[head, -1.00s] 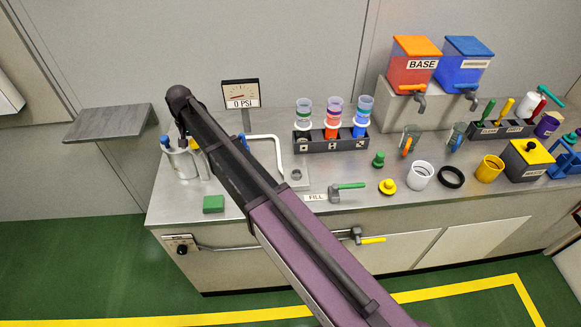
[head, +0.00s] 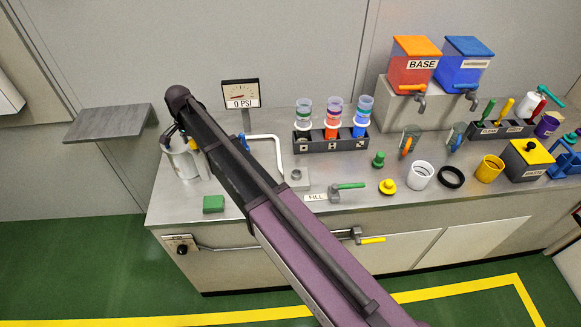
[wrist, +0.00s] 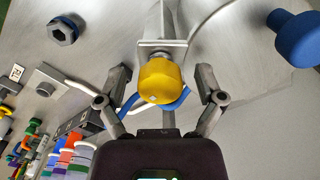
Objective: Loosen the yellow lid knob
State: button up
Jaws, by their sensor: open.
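The yellow lid knob (wrist: 158,82) shows in the middle of the wrist view, in front of a pale metal bracket. My gripper (wrist: 163,73) is open, with one finger on each side of the knob and a visible gap on both sides. A blue curved part shows just behind and below the knob. In the head view, the grey pot (head: 183,165) stands at the left end of the bench. A bit of yellow (head: 194,145) shows at its rim, and my arm hides most of the gripper there.
A blue knob (wrist: 299,40) is at the upper right of the wrist view, and a dark blue nut-like part (wrist: 62,30) at the upper left.

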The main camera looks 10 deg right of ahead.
jog(key=m, duration=0.3)
notch_tip(320, 180, up, 14)
jog(key=p, duration=1.4)
jog(key=s+d+f+n+b, duration=0.2)
jog(key=s+d+f+b, duration=0.2)
jog(key=d, duration=0.6)
jog(key=s+d+f+n+b, duration=0.2)
jog(key=s+d+f+b, duration=0.2)
jog(key=d+f+b, duration=0.3)
jog(key=s+d+f+n+b, duration=0.3)
jog(key=s+d+f+b, duration=0.1)
jog(key=d, duration=1)
jog(key=shift+s+f+b, duration=0.15)
jog(key=shift+f+b, duration=0.55)
jog(key=s+d+n, duration=0.3)
jog(key=s+d, duration=0.5)
jog(key=shift+s+d, duration=0.15)
jog(key=shift+d, duration=0.25)
dwell(0.4)
